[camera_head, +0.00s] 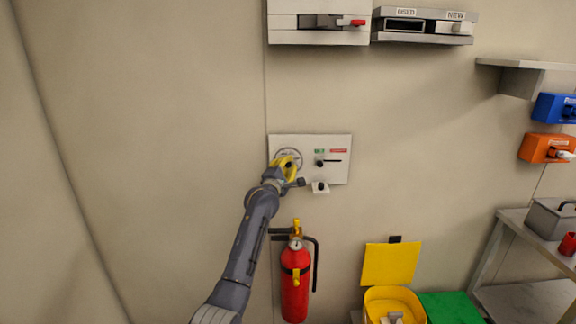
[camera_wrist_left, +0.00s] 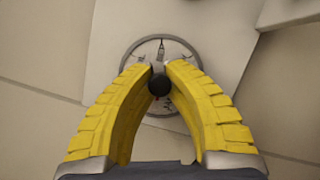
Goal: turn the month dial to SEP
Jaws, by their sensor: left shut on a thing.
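The month dial (camera_head: 284,153) is a round grey-rimmed disc on the left side of a white wall panel (camera_head: 338,142). In the left wrist view the dial (camera_wrist_left: 147,47) has a dark round knob (camera_wrist_left: 158,84) at its centre and a small pointer mark at its top. My left gripper (camera_head: 288,166) reaches the dial from below, its yellow fingers shut on the knob, one finger on each side in the wrist view (camera_wrist_left: 160,72). The month lettering is too small or hidden by the fingers to read. My right gripper is not in view.
A red fire extinguisher (camera_head: 295,283) hangs beneath. A yellow bin (camera_head: 393,302) stands lower right. The wall to the left is bare.

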